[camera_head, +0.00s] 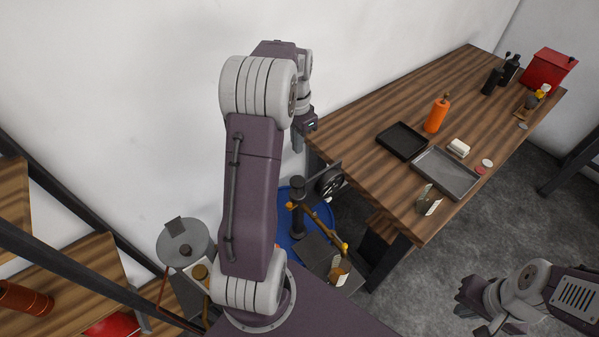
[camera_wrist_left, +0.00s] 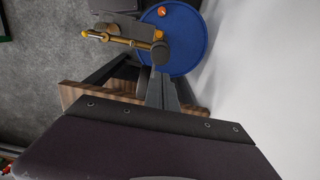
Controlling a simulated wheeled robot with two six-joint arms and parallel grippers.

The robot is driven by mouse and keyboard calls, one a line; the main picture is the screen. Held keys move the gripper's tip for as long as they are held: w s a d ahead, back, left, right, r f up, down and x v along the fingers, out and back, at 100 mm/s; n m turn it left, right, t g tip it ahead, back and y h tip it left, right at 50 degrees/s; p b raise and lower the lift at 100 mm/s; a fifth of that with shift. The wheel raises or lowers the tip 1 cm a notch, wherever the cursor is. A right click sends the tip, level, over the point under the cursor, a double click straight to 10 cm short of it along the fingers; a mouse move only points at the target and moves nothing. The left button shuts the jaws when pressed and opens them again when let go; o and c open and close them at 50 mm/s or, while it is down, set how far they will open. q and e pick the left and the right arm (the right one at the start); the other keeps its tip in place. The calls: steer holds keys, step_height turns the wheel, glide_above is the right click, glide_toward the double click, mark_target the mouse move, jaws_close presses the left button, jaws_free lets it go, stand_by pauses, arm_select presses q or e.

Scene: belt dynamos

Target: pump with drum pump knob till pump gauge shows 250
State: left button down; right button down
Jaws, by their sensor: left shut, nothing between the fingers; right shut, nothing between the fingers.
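The blue drum (camera_head: 284,233) stands on the floor between my left arm and the table, partly hidden by that arm. A dark pump post (camera_head: 297,191) rises from it, with a brass pipe (camera_head: 318,222). I cannot tell which part is the pump knob. My left gripper (camera_head: 298,145) is shut and empty, above the drum. The left wrist view shows the drum (camera_wrist_left: 190,50), the pipe (camera_wrist_left: 118,39) and an orange piece (camera_wrist_left: 161,11). My right gripper (camera_head: 463,303) is shut and empty at the lower right.
The wooden table (camera_head: 365,110) stands to the right of the drum, its near corner close to the pump. It holds a black tray (camera_head: 402,140), a grey tray (camera_head: 446,174) and an orange bottle (camera_head: 436,116). A wooden shelf (camera_head: 75,275) with dark rails is at left.

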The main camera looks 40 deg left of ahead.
mark_target(297, 182)
arm_select(q)
step_height(297, 182, down, 14)
steer(key=p, duration=0.3)
steer(key=shift+s, duration=0.15)
step_height(297, 182, down, 4)
steer(key=b, duration=0.3)
steer(key=shift+f, duration=0.15)
steer(key=shift+s+d, duration=0.1)
steer(key=shift+s, duration=0.1)
